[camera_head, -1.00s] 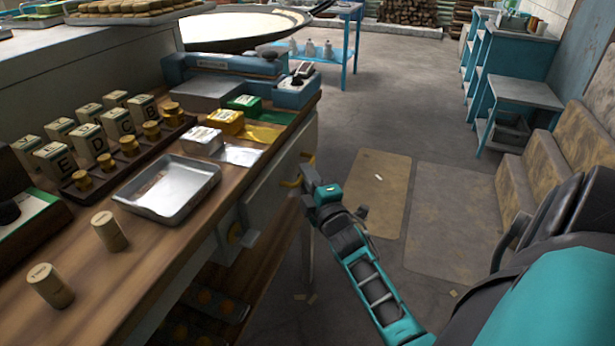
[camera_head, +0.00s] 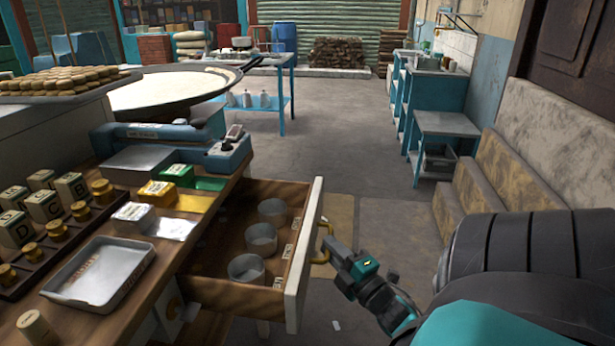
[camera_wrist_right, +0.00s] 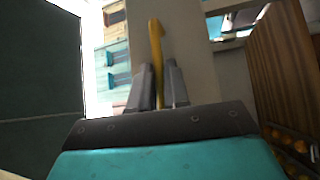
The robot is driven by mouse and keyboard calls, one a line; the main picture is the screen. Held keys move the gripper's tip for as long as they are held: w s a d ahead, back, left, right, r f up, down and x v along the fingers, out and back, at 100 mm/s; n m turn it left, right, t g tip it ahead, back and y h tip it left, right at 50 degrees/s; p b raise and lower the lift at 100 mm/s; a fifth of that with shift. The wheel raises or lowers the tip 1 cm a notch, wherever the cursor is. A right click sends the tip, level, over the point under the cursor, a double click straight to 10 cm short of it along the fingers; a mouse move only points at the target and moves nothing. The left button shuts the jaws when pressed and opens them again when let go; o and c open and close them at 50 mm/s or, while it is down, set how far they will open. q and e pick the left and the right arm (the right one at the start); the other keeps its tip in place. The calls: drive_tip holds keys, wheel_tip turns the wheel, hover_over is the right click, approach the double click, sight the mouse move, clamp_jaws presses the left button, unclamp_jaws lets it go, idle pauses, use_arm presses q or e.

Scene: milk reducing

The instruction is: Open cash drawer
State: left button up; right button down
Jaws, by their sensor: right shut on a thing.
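The cash drawer (camera_head: 262,285) stands pulled out from under the right side of the wooden counter (camera_head: 60,330), with its inside showing. Several round metal cups (camera_head: 260,239) sit in it. Its pale front panel (camera_head: 304,250) carries a brass handle (camera_head: 323,247). My right gripper (camera_head: 333,248) is at that handle, outside the drawer front. In the right wrist view the handle (camera_wrist_right: 155,50) runs between the two fingers (camera_wrist_right: 158,88), which are shut on it. My left gripper is in neither view.
On the counter are a metal tray (camera_head: 98,272), lettered blocks (camera_head: 42,206), brass weights (camera_head: 102,191) and a blue scale (camera_head: 165,131). A large pan (camera_head: 165,92) stands behind. Open floor (camera_head: 340,150) lies beyond the drawer; steps (camera_head: 500,165) are at the right.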

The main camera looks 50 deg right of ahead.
drive_tip(key=shift+s+d, duration=0.45)
drive_tip(key=shift+s, duration=0.25)
drive_tip(key=c, duration=1.2)
unclamp_jaws()
drive_tip(key=shift+o, duration=0.2)
drive_tip(key=v, duration=1.3)
drive_tip(key=shift+w+f, duration=0.1)
